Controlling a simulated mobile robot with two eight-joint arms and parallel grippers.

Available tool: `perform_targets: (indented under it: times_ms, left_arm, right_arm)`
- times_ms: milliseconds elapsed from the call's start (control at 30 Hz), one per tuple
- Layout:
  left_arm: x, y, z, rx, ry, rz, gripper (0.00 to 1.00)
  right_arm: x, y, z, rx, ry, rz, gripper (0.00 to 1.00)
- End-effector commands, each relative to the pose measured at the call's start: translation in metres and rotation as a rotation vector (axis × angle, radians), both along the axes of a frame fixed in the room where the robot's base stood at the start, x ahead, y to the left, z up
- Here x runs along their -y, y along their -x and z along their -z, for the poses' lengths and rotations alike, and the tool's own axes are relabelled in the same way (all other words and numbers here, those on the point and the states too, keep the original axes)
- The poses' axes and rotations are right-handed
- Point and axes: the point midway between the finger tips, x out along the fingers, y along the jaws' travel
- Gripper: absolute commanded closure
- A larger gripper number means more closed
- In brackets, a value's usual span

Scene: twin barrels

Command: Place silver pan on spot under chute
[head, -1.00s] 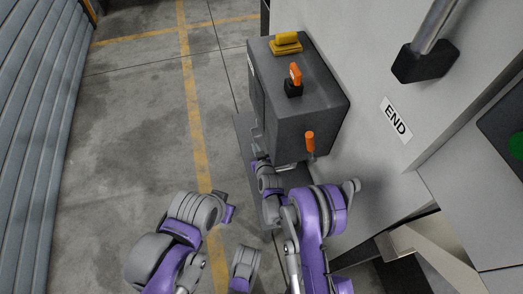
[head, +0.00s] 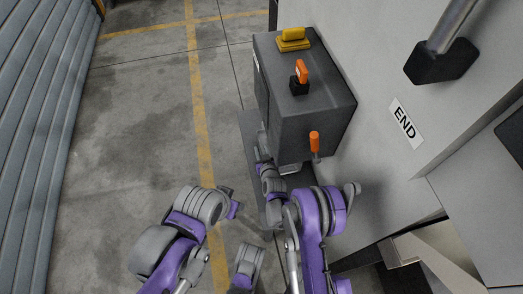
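I cannot make out the silver pan, the spot or the chute for certain. A small pale patch (head: 290,169) shows under the near lower edge of the dark grey control box; I cannot tell what it is. My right gripper (head: 263,150) reaches forward beside the lower left side of that box, partly hidden by it and by my own wrist. Its fingers are too small and covered to tell whether they are open or shut, or hold anything. My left arm is folded at the bottom, and its gripper does not show.
The dark grey control box (head: 311,118) carries a yellow switch (head: 293,38), an orange-handled switch (head: 301,75) and an orange lever (head: 314,141). Open concrete floor (head: 135,130) lies left, up to a ribbed shutter (head: 45,120).

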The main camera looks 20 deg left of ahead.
Motion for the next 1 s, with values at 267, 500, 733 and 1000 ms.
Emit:
perform_targets:
  times_ms: [267,500,733,1000]
  left_arm:
    - [0.0,0.001,-0.005,0.002,0.0,0.0,0.5]
    - [0.0,0.001,-0.01,0.003,0.0,0.0,0.5]
    - [0.0,0.0,-0.003,0.001,0.0,0.0,0.5]
    - [0.0,-0.003,0.018,-0.005,0.0,0.0,0.5]
  right_arm:
    - [0.001,0.002,-0.005,0.0,0.0,0.0,0.66]
    - [0.026,0.038,-0.023,-0.001,-0.001,0.0,0.66]
    - [0.05,0.075,-0.038,-0.001,0.0,0.0,0.66]
    - [0.06,0.09,-0.046,-0.001,-0.001,0.0,0.66]
